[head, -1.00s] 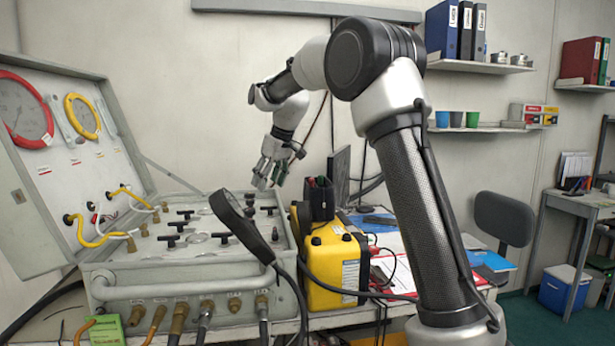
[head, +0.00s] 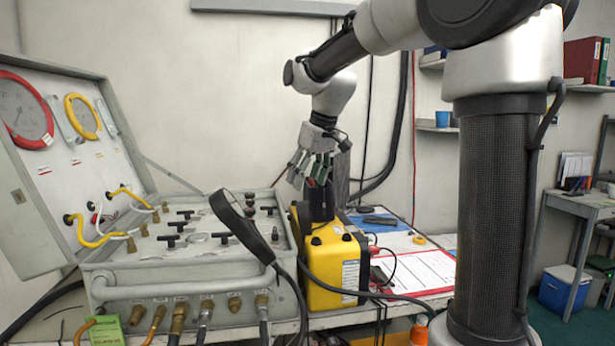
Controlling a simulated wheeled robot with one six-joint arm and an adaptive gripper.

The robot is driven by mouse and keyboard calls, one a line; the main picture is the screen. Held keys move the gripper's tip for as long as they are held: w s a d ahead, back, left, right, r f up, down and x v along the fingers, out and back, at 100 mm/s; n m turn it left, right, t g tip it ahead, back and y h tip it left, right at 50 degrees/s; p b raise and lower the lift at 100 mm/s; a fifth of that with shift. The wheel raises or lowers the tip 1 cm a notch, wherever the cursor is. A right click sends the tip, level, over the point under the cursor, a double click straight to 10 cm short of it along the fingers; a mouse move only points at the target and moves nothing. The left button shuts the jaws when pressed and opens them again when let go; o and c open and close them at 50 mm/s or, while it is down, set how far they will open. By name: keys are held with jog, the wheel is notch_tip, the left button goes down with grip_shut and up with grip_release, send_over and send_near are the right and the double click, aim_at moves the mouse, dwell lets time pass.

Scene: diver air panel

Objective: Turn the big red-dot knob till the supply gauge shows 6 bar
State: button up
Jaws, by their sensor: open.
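The air panel (head: 205,262) is an open grey case on the bench at left. Its top carries several black T-handles (head: 172,240) and small dark knobs (head: 250,197) at the back right. In the raised lid are a large red-ringed gauge (head: 25,112) and a smaller yellow-ringed gauge (head: 82,117). Their readings and labels are too small to read. My gripper (head: 308,183) is open, pointing down, right of the panel and above the yellow case, apart from the knobs.
Yellow hoses (head: 95,240) run from lid to panel. A clipboard (head: 415,272) lies further right.

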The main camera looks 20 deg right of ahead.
jog(key=n+y, duration=0.1)
jog(key=n, duration=0.2)
send_near(250, 209)
jog(key=shift+g, duration=0.3)
jog(key=x, duration=0.7)
jog(key=shift+w+a+f, duration=0.1)
jog(key=shift+w+f, duration=0.05)
jog(key=shift+f, duration=0.1)
jog(key=shift+w+a+f, duration=0.1)
jog(key=shift+w+f, duration=0.1)
jog(key=shift+f, duration=0.3)
jog(key=shift+c, duration=0.2)
jog(key=c, duration=1)
jog(key=shift+o, duration=0.2)
jog(key=shift+m, duration=0.3)
